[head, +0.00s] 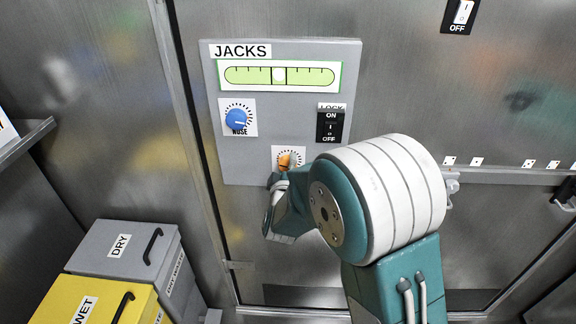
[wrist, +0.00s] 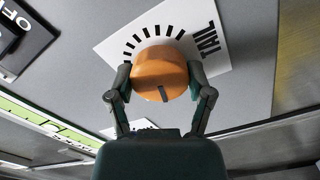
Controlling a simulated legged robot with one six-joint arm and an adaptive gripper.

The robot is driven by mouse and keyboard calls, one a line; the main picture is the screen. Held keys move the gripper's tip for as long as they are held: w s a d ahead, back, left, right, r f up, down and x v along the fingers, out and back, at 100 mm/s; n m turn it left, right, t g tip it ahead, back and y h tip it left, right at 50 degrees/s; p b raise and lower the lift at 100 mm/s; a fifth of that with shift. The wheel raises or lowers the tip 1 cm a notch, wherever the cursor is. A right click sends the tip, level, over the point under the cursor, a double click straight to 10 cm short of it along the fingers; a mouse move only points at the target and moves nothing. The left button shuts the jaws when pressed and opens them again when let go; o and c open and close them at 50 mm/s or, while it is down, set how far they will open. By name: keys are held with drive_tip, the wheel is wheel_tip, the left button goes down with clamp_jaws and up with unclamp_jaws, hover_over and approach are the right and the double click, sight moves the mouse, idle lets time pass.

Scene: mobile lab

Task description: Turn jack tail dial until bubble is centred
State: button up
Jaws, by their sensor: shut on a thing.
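The grey JACKS panel (head: 215,140) is on the metal wall in the head view. Its green level vial (head: 245,75) is near the top, and the pale bubble (head: 279,75) shows at the middle, between the centre marks. The orange tail dial (head: 285,160) is at the panel's bottom, partly hidden by my arm in the head view. In the wrist view the tail dial (wrist: 162,72) sits between the two fingers of my gripper (wrist: 160,85), which is shut on it. A dark pointer line on the dial faces the gripper's palm.
The blue nose dial (head: 238,118) is up and left of the tail dial. A black lock switch (head: 330,126) is to its upper right. A grey DRY bin (head: 100,245) and a yellow WET bin (head: 70,300) stand at lower left. A rail crosses the wall at right.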

drive_tip(key=shift+a, duration=0.15)
drive_tip(key=o, duration=1.1)
drive_tip(key=shift+a, duration=0.15)
drive_tip(key=shift+s+d, duration=0.2)
drive_tip(key=shift+s, duration=0.05)
drive_tip(key=s, duration=1.1)
drive_tip(key=shift+s+a+f, duration=0.1)
drive_tip(key=shift+s+a, duration=0.1)
drive_tip(key=shift+a, duration=0.15)
